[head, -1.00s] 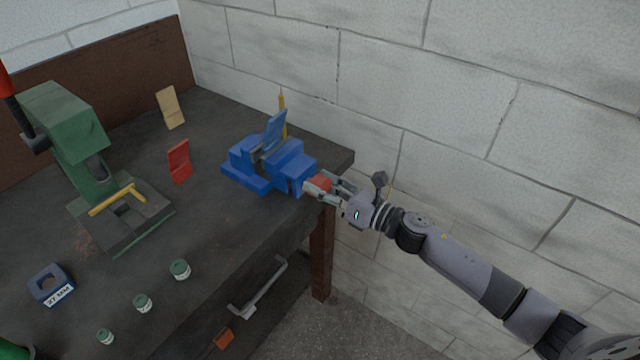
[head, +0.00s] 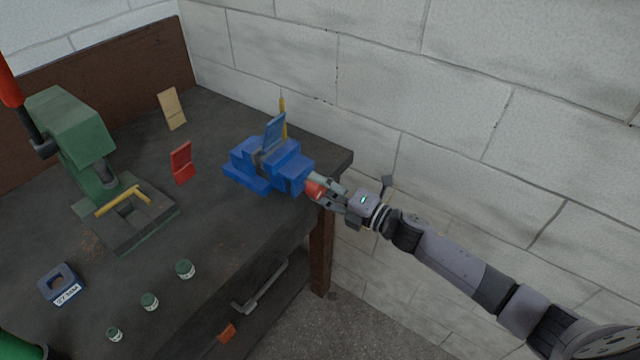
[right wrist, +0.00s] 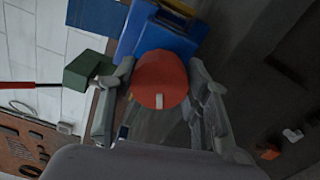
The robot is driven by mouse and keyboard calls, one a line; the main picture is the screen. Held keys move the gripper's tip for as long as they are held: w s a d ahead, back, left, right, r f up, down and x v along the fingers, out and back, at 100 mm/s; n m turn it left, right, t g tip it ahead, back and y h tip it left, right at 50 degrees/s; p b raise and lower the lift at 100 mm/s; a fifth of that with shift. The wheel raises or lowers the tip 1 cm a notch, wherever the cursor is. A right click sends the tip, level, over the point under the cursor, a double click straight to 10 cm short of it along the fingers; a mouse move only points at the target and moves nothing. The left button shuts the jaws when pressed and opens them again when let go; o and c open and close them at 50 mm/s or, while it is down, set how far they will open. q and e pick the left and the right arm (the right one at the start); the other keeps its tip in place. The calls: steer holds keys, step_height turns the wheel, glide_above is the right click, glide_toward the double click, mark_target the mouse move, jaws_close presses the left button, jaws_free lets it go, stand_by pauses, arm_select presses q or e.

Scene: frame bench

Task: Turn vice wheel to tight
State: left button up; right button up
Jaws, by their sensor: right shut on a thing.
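The blue vice (head: 272,163) stands at the right end of the dark bench, with a blue plate (head: 273,132) upright between its jaws. Its round red wheel (head: 315,188) faces right, over the bench's edge. My right gripper (head: 328,190) reaches in from the right and is shut on the red wheel, one finger on each side. In the right wrist view the wheel (right wrist: 160,80) sits between the two fingers, with a small pale mark (right wrist: 159,101) near its lower rim. The vice body (right wrist: 150,35) shows behind it. My left gripper is out of view.
A green press (head: 75,135) with a red-tipped lever stands on the left of the bench (head: 225,235). A red block (head: 182,162), a tan block (head: 171,108), a blue labelled block (head: 61,284) and small green-lidded jars (head: 185,269) stand apart. A wall rises behind the vice.

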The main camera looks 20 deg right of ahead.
steer(key=m, duration=0.2)
steer(key=m+p, duration=0.1)
steer(key=m, duration=0.1)
steer(key=m+p, duration=0.1)
steer(key=m, duration=0.1)
steer(key=shift+d+f+m, duration=0.2)
steer(key=shift+f+m, duration=0.1)
steer(key=shift+f, duration=0.1)
steer(key=m+p, duration=0.1)
steer(key=m, duration=0.4)
steer(key=shift+s+f+p, duration=0.1)
steer(key=shift+f+p, duration=0.1)
steer(key=shift+p, duration=0.15)
steer(key=m+p, duration=0.1)
steer(key=m, duration=0.4)
steer(key=shift+s+a+f+m, duration=0.1)
steer(key=shift+m, duration=0.3)
steer(key=m, duration=0.5)
steer(key=shift+s+a+f, duration=0.1)
steer(key=shift+m, duration=0.4)
steer(key=o, duration=0.9)
steer(key=shift+o, duration=1.3)
steer(key=shift+s+d+r, duration=0.2)
steer(key=shift+d+r, duration=0.1)
steer(key=shift+r, duration=0.05)
steer(key=shift+w+a, duration=0.1)
steer(key=shift+a, duration=0.05)
steer(key=v, duration=1.2)
